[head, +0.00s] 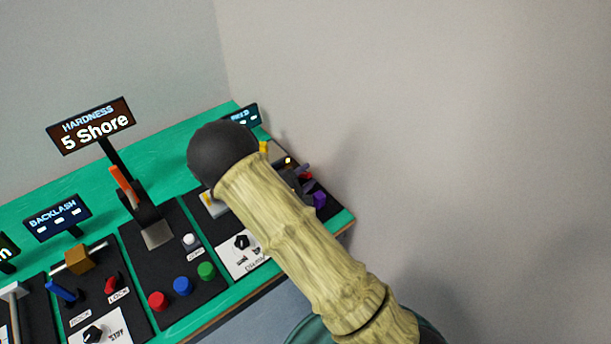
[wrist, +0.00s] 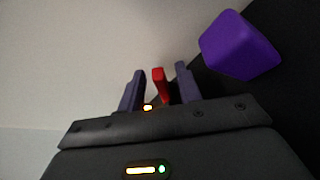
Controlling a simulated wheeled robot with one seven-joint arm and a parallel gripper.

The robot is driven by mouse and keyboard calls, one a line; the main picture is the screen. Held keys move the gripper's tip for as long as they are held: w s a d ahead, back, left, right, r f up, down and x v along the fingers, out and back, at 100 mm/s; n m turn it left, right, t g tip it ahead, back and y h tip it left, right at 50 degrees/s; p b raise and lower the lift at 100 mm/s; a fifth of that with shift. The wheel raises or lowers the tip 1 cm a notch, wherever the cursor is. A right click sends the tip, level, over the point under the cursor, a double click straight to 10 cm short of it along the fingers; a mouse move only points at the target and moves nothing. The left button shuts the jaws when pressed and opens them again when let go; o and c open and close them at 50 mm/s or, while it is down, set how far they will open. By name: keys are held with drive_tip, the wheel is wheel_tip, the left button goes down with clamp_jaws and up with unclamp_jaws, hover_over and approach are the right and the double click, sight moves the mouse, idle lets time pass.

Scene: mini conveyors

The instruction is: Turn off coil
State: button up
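No label reading "coil" is legible. A small red switch-like part (wrist: 159,84) stands between the two fingers of my gripper (wrist: 160,88) in the wrist view. A gap shows on each side of it, so my gripper is open around it and not closed on it. A purple block-shaped knob (wrist: 238,46) is to the right of the fingers. In the head view the purple knob (head: 319,200) and a bit of red (head: 306,176) show at the right end of the bench, beside my gripper (head: 301,172). My arm hides much of that panel.
The green bench (head: 190,127) carries several black panels. The sign (head: 92,127) reads Hardness 5 Shore. Red (head: 158,301), blue (head: 182,286) and green (head: 206,271) buttons are on the middle panel. A Backlash display (head: 57,218) is further left. A bare wall is close on the right.

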clamp_jaws()
drive_tip(key=shift+r, duration=0.1)
drive_tip(key=shift+w+a+r+n+g+p, duration=0.35)
drive_tip(key=shift+n+g+p, duration=0.2)
drive_tip(key=shift+n+p, duration=0.3)
drive_tip(key=shift+w+a+r+n+g+p, duration=0.2)
drive_tip(key=shift+w+r+n+g+p, duration=0.3)
drive_tip(key=shift+n+p, duration=0.3)
drive_tip(key=shift+w+a+r+n+g+h+p, duration=0.1)
drive_tip(key=shift+w+a+n+g+h+p, duration=0.25)
drive_tip(key=shift+n+g+h+p, duration=0.35)
drive_tip(key=shift+w+a+n+g+p, duration=0.4)
drive_tip(key=shift+w+n+g+p, duration=0.2)
drive_tip(key=shift+n+p, duration=0.4)
drive_tip(key=shift+n, duration=0.25)
